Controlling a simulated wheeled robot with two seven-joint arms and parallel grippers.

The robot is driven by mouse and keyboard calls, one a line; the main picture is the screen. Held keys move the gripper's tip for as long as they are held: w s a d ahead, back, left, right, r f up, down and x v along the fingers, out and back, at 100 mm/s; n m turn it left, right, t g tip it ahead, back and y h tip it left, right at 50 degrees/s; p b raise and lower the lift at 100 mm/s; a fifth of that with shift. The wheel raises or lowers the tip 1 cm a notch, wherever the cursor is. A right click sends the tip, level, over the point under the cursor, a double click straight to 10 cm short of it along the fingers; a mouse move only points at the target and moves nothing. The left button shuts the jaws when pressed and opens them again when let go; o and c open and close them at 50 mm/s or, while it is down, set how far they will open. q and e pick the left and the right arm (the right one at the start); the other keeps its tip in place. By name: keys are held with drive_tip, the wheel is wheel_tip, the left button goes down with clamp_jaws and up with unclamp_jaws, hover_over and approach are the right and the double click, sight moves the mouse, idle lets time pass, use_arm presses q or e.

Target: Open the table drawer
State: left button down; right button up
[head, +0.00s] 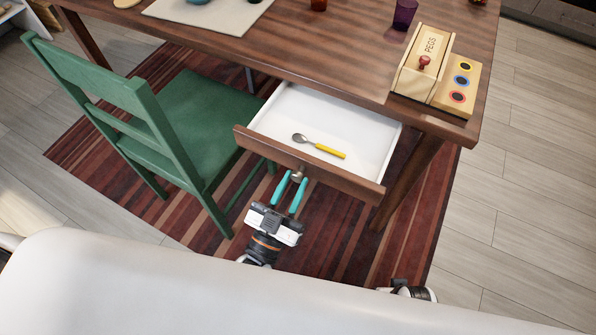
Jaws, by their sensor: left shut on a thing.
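The table drawer (283,119) is pulled out from under the wooden table (330,53), with its white inside showing. A spoon with a yellow handle (329,152) lies in it. My left gripper (291,184) is in front of the drawer's wooden front (340,180), its teal fingers shut on the small round drawer knob (298,174). My right gripper is not in view; only a bit of my right arm shows at the bottom edge.
A green chair (150,110) stands close on the left of the drawer. A wooden peg box (424,62) sits on the table's right corner, near a purple cup (404,14). A striped rug (330,235) lies below. The floor on the right is clear.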

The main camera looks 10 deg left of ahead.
use_arm(q)
drive_tip(key=shift+s, duration=0.1)
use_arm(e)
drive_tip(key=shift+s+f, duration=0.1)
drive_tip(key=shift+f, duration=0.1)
use_arm(q)
drive_tip(key=c, duration=1.1)
unclamp_jaws()
drive_tip(key=shift+c, duration=0.2)
drive_tip(key=v, duration=1.2)
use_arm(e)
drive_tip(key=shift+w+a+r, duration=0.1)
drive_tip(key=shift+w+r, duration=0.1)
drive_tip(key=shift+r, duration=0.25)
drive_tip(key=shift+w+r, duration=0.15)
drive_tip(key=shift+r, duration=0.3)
